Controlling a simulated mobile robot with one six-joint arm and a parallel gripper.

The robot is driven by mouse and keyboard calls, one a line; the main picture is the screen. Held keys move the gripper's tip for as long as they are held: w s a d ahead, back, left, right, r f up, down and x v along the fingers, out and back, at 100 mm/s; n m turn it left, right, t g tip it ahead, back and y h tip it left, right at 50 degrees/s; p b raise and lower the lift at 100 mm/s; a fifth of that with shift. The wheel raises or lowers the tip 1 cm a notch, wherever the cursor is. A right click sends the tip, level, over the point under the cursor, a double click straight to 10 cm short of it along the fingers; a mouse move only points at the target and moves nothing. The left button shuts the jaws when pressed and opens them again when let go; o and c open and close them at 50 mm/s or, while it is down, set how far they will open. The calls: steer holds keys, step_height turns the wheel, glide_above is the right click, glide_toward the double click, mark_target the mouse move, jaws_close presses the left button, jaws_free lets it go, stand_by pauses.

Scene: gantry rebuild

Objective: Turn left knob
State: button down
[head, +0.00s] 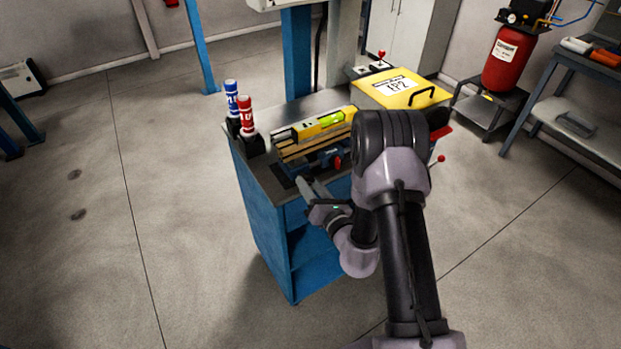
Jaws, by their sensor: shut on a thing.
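A blue clamping fixture (316,165) stands on the near part of a blue workbench's dark top. It has a red knob (337,161) on its front, at the right. My gripper (303,184) reaches in from the right, at the fixture's front left. It is shut at the place of the left knob, which the fingers hide. How far that knob is turned cannot be seen.
Blue and red bottles (247,118) stand at the left. A yellow box (402,87) with a black handle sits at the back right.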

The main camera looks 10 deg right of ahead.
steer(key=c, duration=0.9)
jaws_free()
